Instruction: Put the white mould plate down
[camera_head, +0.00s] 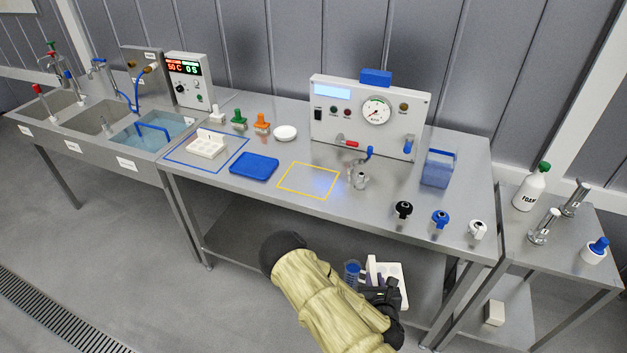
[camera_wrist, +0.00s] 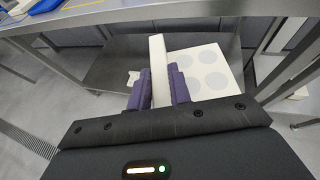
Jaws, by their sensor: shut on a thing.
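My gripper (camera_wrist: 159,88) is shut on the upright white grip of a white mould plate (camera_wrist: 205,70) with grey round hollows. In the head view the plate (camera_head: 399,277) shows past my gripper (camera_head: 374,287), low in front of the steel table, near the lower shelf (camera_head: 290,250). I cannot tell whether it touches the shelf. My arm and gripper hide part of it. Another white plate with a raised grip (camera_head: 207,145) lies inside the blue outline on the table top. The yellow outline (camera_head: 284,188) on the table is empty.
A blue tray (camera_head: 254,166) lies left of the yellow outline. A metal fitting (camera_head: 360,180) stands right of it, before the gauge panel (camera_head: 330,125). Black, blue and white knobbed parts line the table's right front.

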